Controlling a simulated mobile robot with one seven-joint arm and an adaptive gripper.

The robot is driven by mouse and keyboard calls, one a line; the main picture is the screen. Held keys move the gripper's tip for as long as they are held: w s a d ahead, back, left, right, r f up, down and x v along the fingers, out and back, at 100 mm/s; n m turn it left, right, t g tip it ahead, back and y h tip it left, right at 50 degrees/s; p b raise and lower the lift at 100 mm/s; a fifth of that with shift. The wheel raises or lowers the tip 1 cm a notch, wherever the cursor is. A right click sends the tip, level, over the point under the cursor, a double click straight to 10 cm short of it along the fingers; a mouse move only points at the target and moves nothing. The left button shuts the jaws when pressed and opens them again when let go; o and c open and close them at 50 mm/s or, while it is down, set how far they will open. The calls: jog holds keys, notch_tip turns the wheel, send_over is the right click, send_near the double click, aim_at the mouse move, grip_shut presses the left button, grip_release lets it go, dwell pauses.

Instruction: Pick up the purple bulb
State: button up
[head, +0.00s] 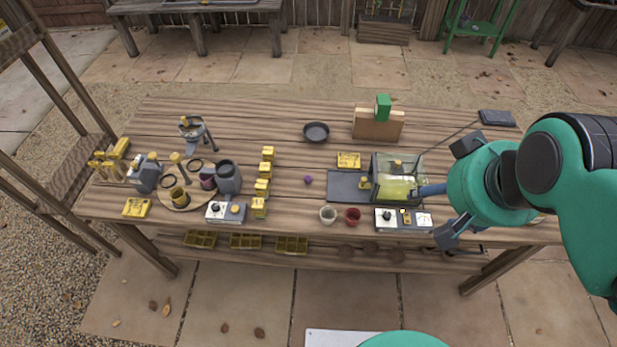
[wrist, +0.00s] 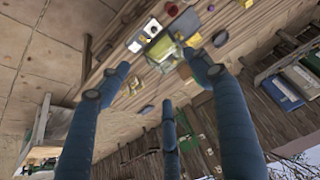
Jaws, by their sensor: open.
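The purple bulb (head: 308,180) is a small round purple thing lying on the bare planks near the middle of the wooden table (head: 250,125). A small purple spot near the top edge of the wrist view (wrist: 172,10) looks like the same bulb. My gripper (head: 445,190) is at the table's right side, beside the clear box and well to the right of the bulb. Its dark blue fingers are spread open and empty in the wrist view (wrist: 158,75). Nothing is between them.
A clear box with yellow-green contents (head: 400,188) and a dark mat (head: 343,187) lie between my gripper and the bulb. White and red cups (head: 352,217) stand in front, yellow boxes (head: 263,186) to the left. A black pan (head: 316,132) sits behind. Planks immediately around the bulb are clear.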

dwell(0.3)
jog(key=c, duration=0.5)
jog(key=shift+w, duration=0.1)
jog(key=w+a+f+m+g, duration=0.15)
jog(key=w+a, duration=0.25)
jog(key=w, duration=0.4)
jog(key=w+a+f, duration=0.3)
jog(key=w, duration=0.5)
jog(key=w+a+f+m+g, duration=0.1)
jog(key=w+a+f, duration=0.25)
jog(key=w, duration=0.55)
jog(key=w+a+f+g, duration=0.1)
jog(key=w+a+f, duration=0.3)
jog(key=f, duration=0.4)
jog(key=w+a+f+m+g, duration=0.1)
jog(key=w+a+f, duration=0.4)
jog(key=f, duration=0.4)
jog(key=w+a+f+m+g, duration=0.1)
jog(key=w+a+f, duration=0.3)
jog(key=a+f, duration=0.2)
jog(key=shift+w+a+f, duration=0.1)
jog(key=shift+f, duration=0.5)
jog(key=shift+w+a+f, duration=0.1)
jog(key=shift+f, duration=0.5)
